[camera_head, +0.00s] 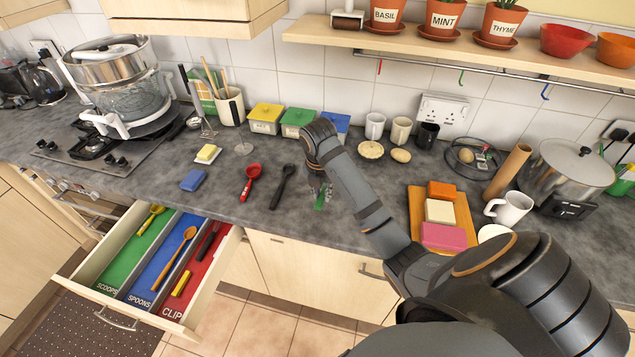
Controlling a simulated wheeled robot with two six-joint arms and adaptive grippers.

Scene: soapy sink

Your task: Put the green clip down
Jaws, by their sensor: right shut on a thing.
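The green clip (320,201) shows at my right gripper (318,188), just over the front part of the grey counter. The gripper points down and is shut on the clip. My own forearm and wrist hide part of the gripper, and I cannot tell whether the clip touches the counter. An open drawer (245,232) at the lower left has a green compartment marked SCOOPS, a blue one marked SPOONS and a red one marked CLIP. A yellow clip (181,283) lies in the red compartment. My left gripper is not in view.
A red scoop (250,182) and a black spoon (282,186) lie left of my right gripper. A blue sponge (193,180) lies further left. A wooden board (416,199) with several coloured blocks is to the right. A wooden spoon (175,256) lies in the blue compartment.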

